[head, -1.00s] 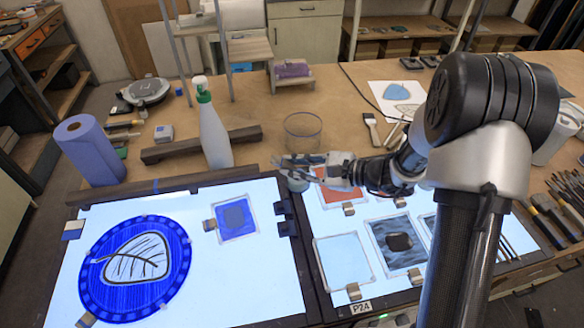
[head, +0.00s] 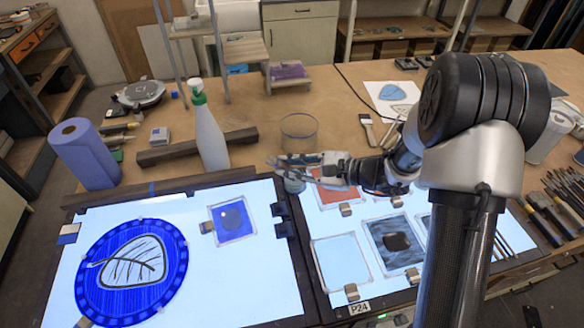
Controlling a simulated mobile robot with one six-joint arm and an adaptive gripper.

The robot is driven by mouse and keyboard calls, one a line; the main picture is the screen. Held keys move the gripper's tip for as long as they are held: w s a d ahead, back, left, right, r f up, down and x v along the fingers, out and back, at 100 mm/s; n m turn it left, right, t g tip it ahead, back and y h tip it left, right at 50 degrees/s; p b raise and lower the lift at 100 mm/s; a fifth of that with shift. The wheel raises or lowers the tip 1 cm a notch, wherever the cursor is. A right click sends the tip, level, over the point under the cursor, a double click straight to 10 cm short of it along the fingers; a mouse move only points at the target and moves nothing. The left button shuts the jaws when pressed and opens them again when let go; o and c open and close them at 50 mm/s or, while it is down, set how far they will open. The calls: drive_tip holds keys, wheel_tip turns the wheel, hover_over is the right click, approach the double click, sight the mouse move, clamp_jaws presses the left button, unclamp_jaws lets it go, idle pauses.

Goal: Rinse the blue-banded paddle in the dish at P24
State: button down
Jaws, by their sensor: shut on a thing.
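My gripper (head: 294,169) is at the top edge of the lit panels, between the left and right panels. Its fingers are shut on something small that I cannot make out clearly. A small pale cup (head: 294,184) shows directly below the fingertips; I cannot tell whether they touch it. The P24 label (head: 360,307) is on the dark front frame of the right panel. A pale blue square dish or pane (head: 341,263) lies just behind it, with a brown clip at its front edge. I cannot pick out the blue-banded paddle with certainty.
A clear round glass dish (head: 298,132) stands behind my gripper. Dark and red panes (head: 393,245) lie on the right panel. Brushes (head: 548,212) lie far right. The left panel's front right is clear.

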drive_tip(key=shift+w+a, duration=0.1)
drive_tip(key=shift+a, duration=0.05)
drive_tip(key=shift+b, duration=1)
drive_tip(key=shift+s+d, duration=0.25)
drive_tip(key=shift+d, duration=0.05)
idle(1.5)
